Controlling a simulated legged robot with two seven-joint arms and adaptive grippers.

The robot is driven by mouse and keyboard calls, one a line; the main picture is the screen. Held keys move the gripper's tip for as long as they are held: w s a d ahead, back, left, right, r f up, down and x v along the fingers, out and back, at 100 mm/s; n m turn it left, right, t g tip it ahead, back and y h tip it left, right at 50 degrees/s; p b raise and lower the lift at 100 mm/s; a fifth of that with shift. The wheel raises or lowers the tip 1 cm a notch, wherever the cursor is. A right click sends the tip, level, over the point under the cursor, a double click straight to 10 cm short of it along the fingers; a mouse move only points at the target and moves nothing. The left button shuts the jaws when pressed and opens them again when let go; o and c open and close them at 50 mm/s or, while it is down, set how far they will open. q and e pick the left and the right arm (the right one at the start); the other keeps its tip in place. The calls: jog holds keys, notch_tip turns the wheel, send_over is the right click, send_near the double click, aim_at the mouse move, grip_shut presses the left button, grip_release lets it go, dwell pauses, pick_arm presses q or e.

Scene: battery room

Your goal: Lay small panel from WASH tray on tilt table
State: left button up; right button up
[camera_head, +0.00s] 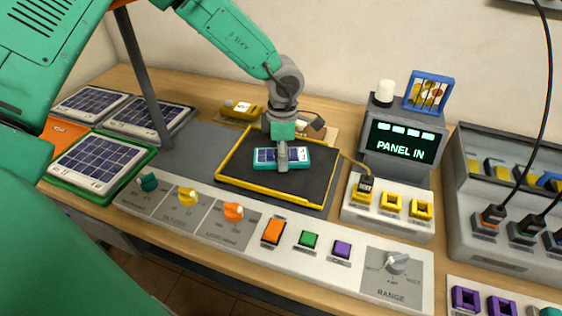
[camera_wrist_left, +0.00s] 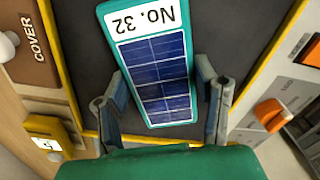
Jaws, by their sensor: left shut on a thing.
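The small panel (camera_head: 265,156) has a teal frame, dark blue cells and a white label strip. In the left wrist view the panel (camera_wrist_left: 152,68) reads "No. 32". My left gripper (camera_head: 285,162) is shut on it, with its fingers at the panel's two long sides in the wrist view (camera_wrist_left: 160,85). The panel is over the tilt table (camera_head: 300,190), a dark plate edged in yellow; whether it touches the plate I cannot tell. No tray shows a readable WASH label. My right gripper is out of view.
Larger panels in trays stand at the left, one in a green tray (camera_head: 152,158). A switch console (camera_head: 265,255) runs along the front. A display (camera_head: 402,140) reading "PANEL IN" stands at the right. A cabled unit (camera_head: 500,250) is farther right.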

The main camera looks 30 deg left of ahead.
pick_arm(q)
jog(key=shift+w+d+f, duration=0.1)
jog(key=shift+w+d, duration=0.05)
jog(key=shift+d, duration=0.25)
jog(key=shift+d+r, duration=0.2)
jog(key=shift+a+f, duration=0.1)
jog(key=shift+a, duration=0.05)
jog(key=o, duration=1)
jog(key=shift+a+f, duration=0.1)
jog(key=shift+a, duration=0.2)
jog(key=shift+c, duration=0.2)
jog(key=o, duration=0.3)
jog(key=shift+a+f, duration=0.1)
jog(key=shift+a, duration=0.3)
jog(key=shift+d, duration=0.3)
jog(key=shift+d+r+p, duration=0.15)
jog(key=shift+r+p, duration=0.45)
jog(key=shift+r, duration=0.05)
notch_tip(320, 180, up, 11)
jog(key=p, duration=1)
jog(key=shift+r, duration=0.1)
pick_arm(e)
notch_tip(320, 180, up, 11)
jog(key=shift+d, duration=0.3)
